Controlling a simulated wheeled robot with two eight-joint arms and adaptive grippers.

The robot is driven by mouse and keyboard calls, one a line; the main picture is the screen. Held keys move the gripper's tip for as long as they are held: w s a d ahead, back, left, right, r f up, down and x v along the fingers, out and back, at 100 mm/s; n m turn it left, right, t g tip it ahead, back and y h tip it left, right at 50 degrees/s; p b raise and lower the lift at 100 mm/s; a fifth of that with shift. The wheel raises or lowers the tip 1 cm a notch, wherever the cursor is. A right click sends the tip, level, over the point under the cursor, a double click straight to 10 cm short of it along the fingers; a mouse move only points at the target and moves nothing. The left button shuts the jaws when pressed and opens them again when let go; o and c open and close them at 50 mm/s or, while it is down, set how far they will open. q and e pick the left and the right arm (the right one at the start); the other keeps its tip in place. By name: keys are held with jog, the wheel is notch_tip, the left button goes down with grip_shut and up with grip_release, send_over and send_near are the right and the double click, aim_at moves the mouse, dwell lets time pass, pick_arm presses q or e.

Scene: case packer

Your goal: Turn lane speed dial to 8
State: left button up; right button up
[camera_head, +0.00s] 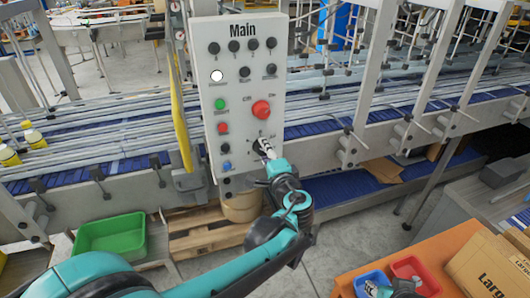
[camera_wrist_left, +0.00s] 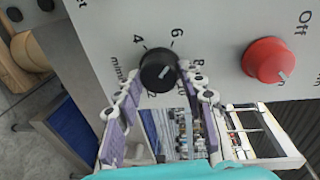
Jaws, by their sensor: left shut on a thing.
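The lane speed dial (camera_wrist_left: 158,72) is a round black knob on the grey Main panel (camera_head: 238,40). Printed marks around it include min, 4, 6, 8 and 10. A short light pointer line on its face leans up and right, roughly toward the 6; its exact reading is hard to tell. My left gripper (camera_wrist_left: 160,80) is shut on the dial, with one purple-padded finger on each side. In the head view my left gripper (camera_head: 264,149) reaches the panel's lower right and partly covers the dial. My right gripper (camera_head: 394,287) shows only partly at the bottom right.
A large red knob (camera_wrist_left: 268,60) marked Off sits right of the dial. Green (camera_head: 220,104) and red (camera_head: 222,128) buttons are to its left. A yellow bar (camera_head: 181,125) stands along the panel's left edge. Blue and red bins (camera_head: 415,268) lie below right.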

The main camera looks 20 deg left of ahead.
pick_arm(q)
jog(key=shift+d+m+g+y+b, duration=0.1)
jog(key=shift+m+g+y+b, duration=0.2)
jog(key=shift+m, duration=1.75)
jog(key=shift+m+y+b, duration=0.1)
jog(key=shift+m+y, duration=0.3)
jog(key=shift+m, duration=1.65)
jog(key=o, duration=1.2)
jog(key=shift+w, duration=0.1)
jog(key=shift+d, duration=0.1)
jog(key=v, duration=1.2)
